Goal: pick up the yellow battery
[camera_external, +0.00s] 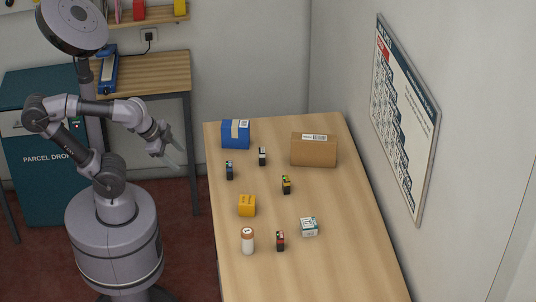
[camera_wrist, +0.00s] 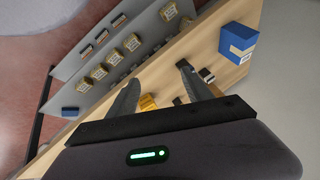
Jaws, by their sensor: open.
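The yellow battery (camera_external: 286,184), a small block with black parts, stands on the wooden counter (camera_external: 345,255), in front of the brown box. I cannot make it out for certain in the wrist view. My gripper (camera_external: 176,157) is open and empty, held in the air left of the counter, well away from the battery. In the wrist view its two fingers (camera_wrist: 158,73) are spread apart with nothing between them.
Similar blue (camera_external: 229,171), white (camera_external: 262,156) and red (camera_external: 280,241) blocks stand around. Also there are a yellow box (camera_external: 247,205), white-teal box (camera_external: 309,227), white cylinder (camera_external: 248,243), blue box (camera_external: 236,134) and brown box (camera_external: 313,151). The front right counter is clear.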

